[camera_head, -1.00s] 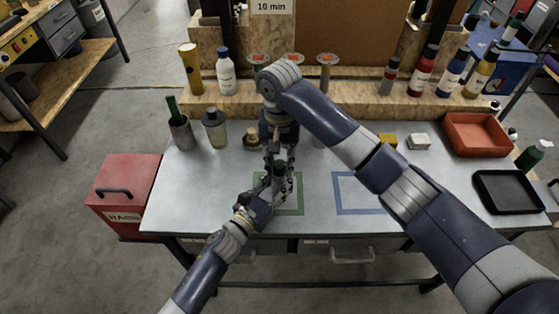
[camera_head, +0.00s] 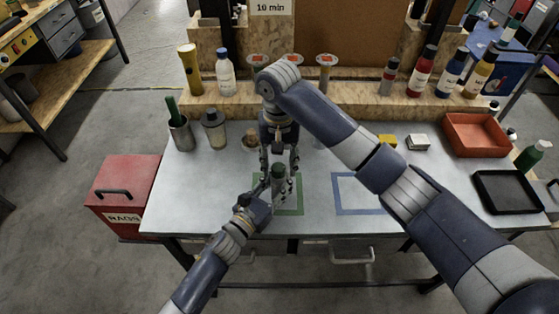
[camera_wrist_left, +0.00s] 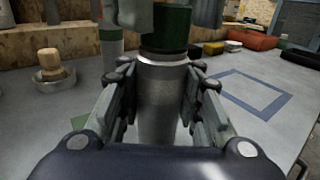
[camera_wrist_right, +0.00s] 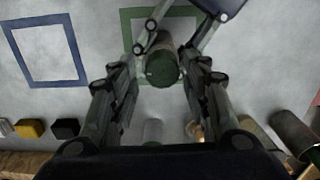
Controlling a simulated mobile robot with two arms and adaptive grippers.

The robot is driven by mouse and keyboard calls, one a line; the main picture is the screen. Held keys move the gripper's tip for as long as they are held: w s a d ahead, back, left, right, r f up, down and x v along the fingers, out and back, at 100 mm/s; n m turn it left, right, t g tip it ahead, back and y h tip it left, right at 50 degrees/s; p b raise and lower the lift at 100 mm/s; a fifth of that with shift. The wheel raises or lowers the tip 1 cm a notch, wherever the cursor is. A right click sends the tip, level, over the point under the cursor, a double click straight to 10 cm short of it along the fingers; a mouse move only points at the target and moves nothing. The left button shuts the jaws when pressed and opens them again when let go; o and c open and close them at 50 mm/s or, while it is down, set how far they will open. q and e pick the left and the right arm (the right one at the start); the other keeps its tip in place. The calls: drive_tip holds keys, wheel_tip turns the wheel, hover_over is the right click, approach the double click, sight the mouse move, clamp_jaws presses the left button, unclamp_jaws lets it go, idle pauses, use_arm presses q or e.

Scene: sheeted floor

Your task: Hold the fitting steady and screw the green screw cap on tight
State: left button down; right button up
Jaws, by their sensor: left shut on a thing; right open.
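The fitting (camera_wrist_left: 160,98) is a grey metal cylinder standing upright by the green outlined square (camera_head: 299,196). The green screw cap (camera_wrist_left: 167,28) sits on top of it; in the right wrist view the cap (camera_wrist_right: 162,69) is seen from above. My left gripper (camera_head: 274,192) is shut on the fitting from the side, its fingers on both flanks in the left wrist view. My right gripper (camera_head: 280,164) points down above the cap, open, with its fingers apart on either side of it. Whether the cap is fully seated cannot be told.
A blue outlined square (camera_head: 338,196) lies clear to the right. Behind stand a grey cup (camera_head: 181,134), a grey-topped jar (camera_head: 214,130) and a small dish with a wooden knob (camera_wrist_left: 51,68). A red tray (camera_head: 474,136) and black tray (camera_head: 507,192) are at the right.

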drive_tip(key=n, duration=0.9)
drive_tip(key=shift+n, duration=0.3)
drive_tip(key=n, duration=0.4)
drive_tip(key=shift+n, duration=0.4)
drive_tip(key=n, duration=0.4)
